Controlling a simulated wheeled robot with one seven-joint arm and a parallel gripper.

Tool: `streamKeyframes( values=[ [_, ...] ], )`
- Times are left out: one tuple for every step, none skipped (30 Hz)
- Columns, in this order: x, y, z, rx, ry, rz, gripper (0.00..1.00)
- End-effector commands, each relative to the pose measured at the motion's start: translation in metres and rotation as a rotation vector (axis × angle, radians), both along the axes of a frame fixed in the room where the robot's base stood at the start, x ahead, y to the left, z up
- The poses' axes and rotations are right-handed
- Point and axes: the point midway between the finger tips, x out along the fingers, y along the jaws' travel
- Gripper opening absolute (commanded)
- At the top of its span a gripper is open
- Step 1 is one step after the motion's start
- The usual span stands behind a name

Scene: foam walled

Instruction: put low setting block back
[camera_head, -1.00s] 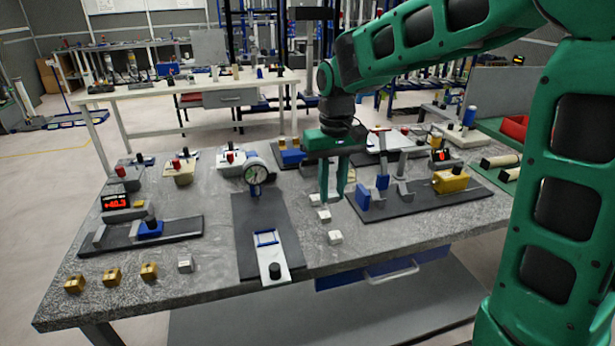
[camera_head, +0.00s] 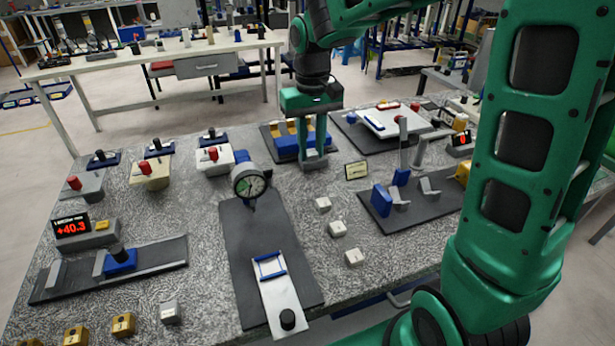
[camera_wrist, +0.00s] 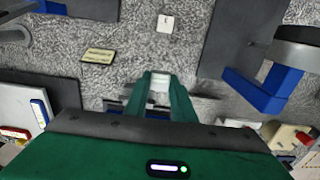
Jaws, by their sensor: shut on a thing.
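My gripper (camera_head: 313,163) points down at the back of the table, in front of a blue rack (camera_head: 285,146) with several yellow blocks. In the wrist view my gripper (camera_wrist: 160,78) has a small pale block (camera_wrist: 160,85) between its fingertips and is shut on it. I cannot read a mark on this block. The fingers hide most of it in the head view. Part of the rack is hidden behind my gripper. Three small white blocks (camera_head: 337,228) stand in a row on the table; one shows a dark mark in the wrist view (camera_wrist: 165,22).
A dial gauge (camera_head: 249,182) stands left of my gripper over a dark plate (camera_head: 250,235). A small sign (camera_head: 356,170) stands to the right, beside a fixture with blue blocks (camera_head: 382,200). A digital readout (camera_head: 72,228) is at far left. Speckled tabletop lies free around the white blocks.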

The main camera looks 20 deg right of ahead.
Motion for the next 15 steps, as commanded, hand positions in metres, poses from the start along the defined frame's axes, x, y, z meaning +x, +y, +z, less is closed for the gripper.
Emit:
streamKeyframes(
  values=[
    [-0.001,-0.001,-0.010,0.000,0.004,-0.002,0.00],
    [-0.001,-0.002,-0.016,0.000,0.005,-0.002,0.00],
    [-0.001,-0.002,-0.023,0.000,0.004,-0.003,0.00],
    [-0.001,-0.002,-0.028,0.000,0.005,-0.004,0.00],
    [0.000,-0.003,-0.033,0.000,0.003,-0.004,0.00],
    [-0.001,-0.003,-0.039,0.000,0.004,-0.004,0.00],
    [-0.001,-0.003,-0.042,0.000,0.004,-0.004,0.00],
    [0.000,-0.003,-0.045,0.000,0.002,-0.004,0.00],
    [0.000,-0.003,-0.047,0.000,0.002,-0.004,0.00],
    [0.000,-0.003,-0.049,0.000,0.001,-0.004,0.00],
    [0.000,-0.003,-0.050,0.000,0.001,-0.004,0.00],
    [0.000,-0.003,-0.052,0.000,0.000,-0.004,0.00],
    [0.000,-0.003,-0.055,0.000,0.000,-0.004,0.00],
    [0.000,-0.003,-0.057,0.000,0.001,-0.004,0.00],
    [-0.001,-0.003,-0.062,0.000,0.003,-0.004,0.00]
  ],
)
